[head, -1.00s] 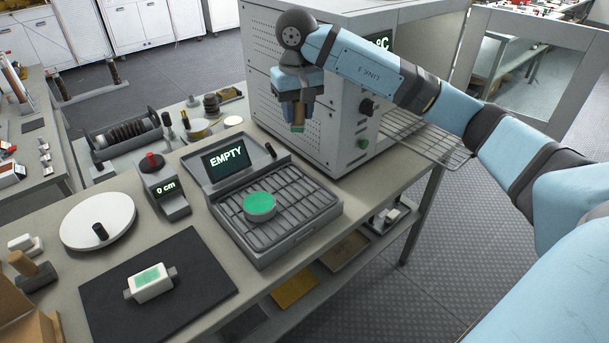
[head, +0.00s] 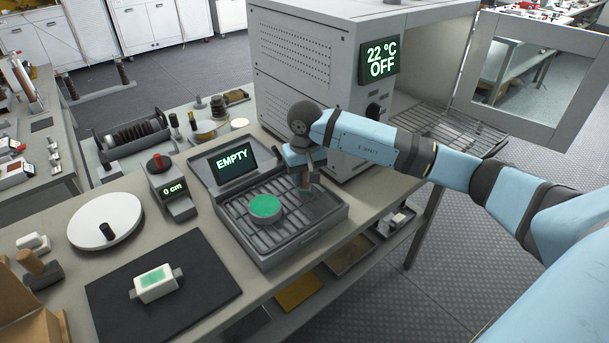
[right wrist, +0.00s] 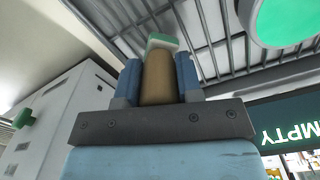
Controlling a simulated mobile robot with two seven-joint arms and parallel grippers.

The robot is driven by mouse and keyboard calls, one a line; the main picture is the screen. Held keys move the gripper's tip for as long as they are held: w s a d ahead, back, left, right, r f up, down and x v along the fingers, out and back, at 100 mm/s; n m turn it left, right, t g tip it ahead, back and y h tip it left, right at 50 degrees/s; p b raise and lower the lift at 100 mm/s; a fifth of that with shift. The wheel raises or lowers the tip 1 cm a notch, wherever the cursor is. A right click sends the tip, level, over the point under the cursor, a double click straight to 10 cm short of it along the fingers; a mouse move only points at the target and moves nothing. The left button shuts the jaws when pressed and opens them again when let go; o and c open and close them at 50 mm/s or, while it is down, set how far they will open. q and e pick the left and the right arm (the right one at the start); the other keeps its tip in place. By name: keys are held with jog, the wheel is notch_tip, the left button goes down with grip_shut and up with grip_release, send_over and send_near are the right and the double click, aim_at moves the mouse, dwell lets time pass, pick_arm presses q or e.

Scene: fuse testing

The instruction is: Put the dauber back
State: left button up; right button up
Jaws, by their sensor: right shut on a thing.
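My right gripper (head: 304,168) is shut on the dauber (head: 305,182), which has a tan handle and points down. The right wrist view shows the dauber's handle (right wrist: 157,80) between the two blue fingers (right wrist: 158,76), with a pale, green-edged tip beyond. The gripper is over the right part of the slatted tray of the device reading EMPTY (head: 234,164). I cannot tell whether the tip touches the tray. A round green-topped pad (head: 265,207) sits on the slats left of the dauber. My left gripper is out of view.
The oven (head: 310,65), reading 22 °C OFF, stands behind with its door open. A small 0 cm gauge (head: 172,190), a white disc (head: 104,220), a dark mat (head: 205,262) bearing a white-and-green block (head: 155,283), and a wooden-handled piece (head: 32,262) stand to the left.

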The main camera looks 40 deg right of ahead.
jog(key=shift+f, duration=0.2)
jog(key=o, duration=0.9)
jog(key=shift+o, duration=0.2)
jog(key=shift+r, duration=0.15)
jog(key=shift+r, duration=0.25)
notch_tip(320, 180, up, 10)
jog(key=shift+r+b, duration=0.2)
jog(key=shift+b, duration=0.1)
jog(key=shift+r, duration=0.6)
